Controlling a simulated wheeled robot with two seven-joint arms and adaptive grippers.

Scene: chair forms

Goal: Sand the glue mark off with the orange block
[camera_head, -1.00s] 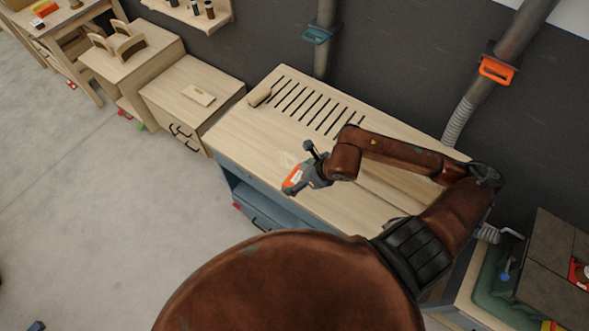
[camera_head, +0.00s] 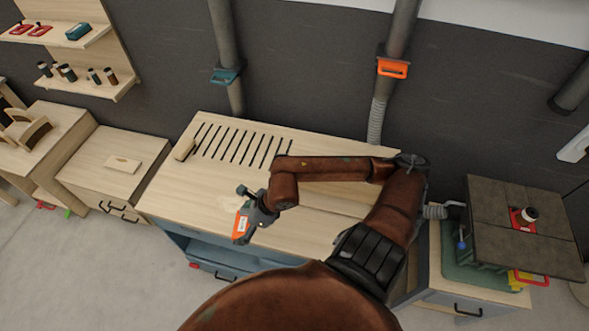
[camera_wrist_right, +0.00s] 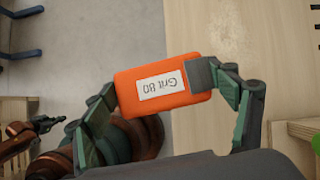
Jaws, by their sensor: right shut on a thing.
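The orange block (camera_head: 240,225), with a white label reading "Grit 80", is in my right gripper (camera_head: 252,208). In the right wrist view the gripper's fingers (camera_wrist_right: 150,88) are shut on the two ends of the block (camera_wrist_right: 135,97). The block is over the front left part of the slotted wooden bench (camera_head: 320,220); I cannot tell if it touches the top. A faint pale patch, perhaps the glue mark (camera_head: 229,201), shows on the bench just behind the block. What seems to be my left gripper (camera_wrist_right: 38,128) is small and dark at the wrist view's left edge.
A wooden cylinder (camera_head: 184,149) lies by the slots at the bench's left end. A low cabinet with a pale block (camera_head: 123,164) stands left of the bench. A dark-topped machine (camera_head: 515,232) stands at right. Much of the bench top near the gripper is clear.

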